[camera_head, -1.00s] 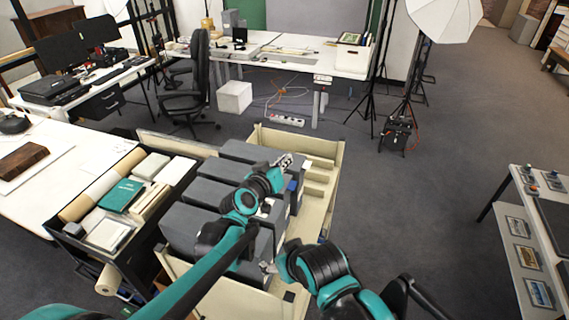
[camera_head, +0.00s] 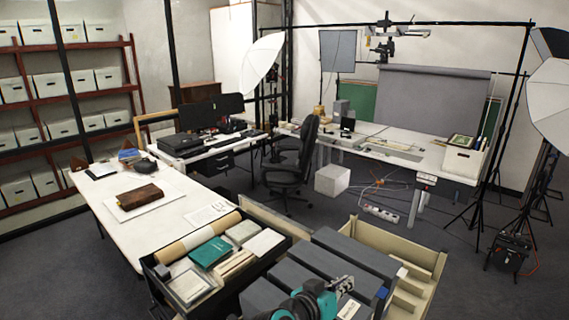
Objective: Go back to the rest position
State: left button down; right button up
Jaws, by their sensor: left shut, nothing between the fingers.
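My left gripper (camera_head: 344,284) shows at the bottom of the head view, with part of my teal and black left arm below it. It is shut and empty. It is over the grey archival boxes (camera_head: 350,256), which stand in a row in a cream crate (camera_head: 418,250). Whether it touches a box I cannot tell. My right gripper is out of the picture.
A dark-sided cart (camera_head: 160,290) with books and rolls stands left of the crate. A chair (camera_head: 290,165), a white cube (camera_head: 332,180) and light stands are behind. Grey floor lies at right.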

pick_arm(q)
jog(key=s+a+f+n+g+y+b, duration=0.1)
jog(key=s+a+f+y+b, duration=0.2)
jog(key=a, duration=0.8)
jog(key=s+a+f+n+y+b, duration=0.2)
jog(key=s+a+f+y+b, duration=0.2)
jog(key=s+a+f, duration=0.3)
jog(key=s+a+f+n+g+y+b, duration=0.1)
jog(key=s+a+f, duration=0.5)
jog(key=a+f, duration=0.6)
jog(key=a+n+y+b, duration=0.1)
jog(key=a+y+b, duration=0.1)
jog(key=a, duration=0.3)
jog(key=shift+a+f+g+y, duration=0.15)
jog(key=shift+g+y, duration=0.15)
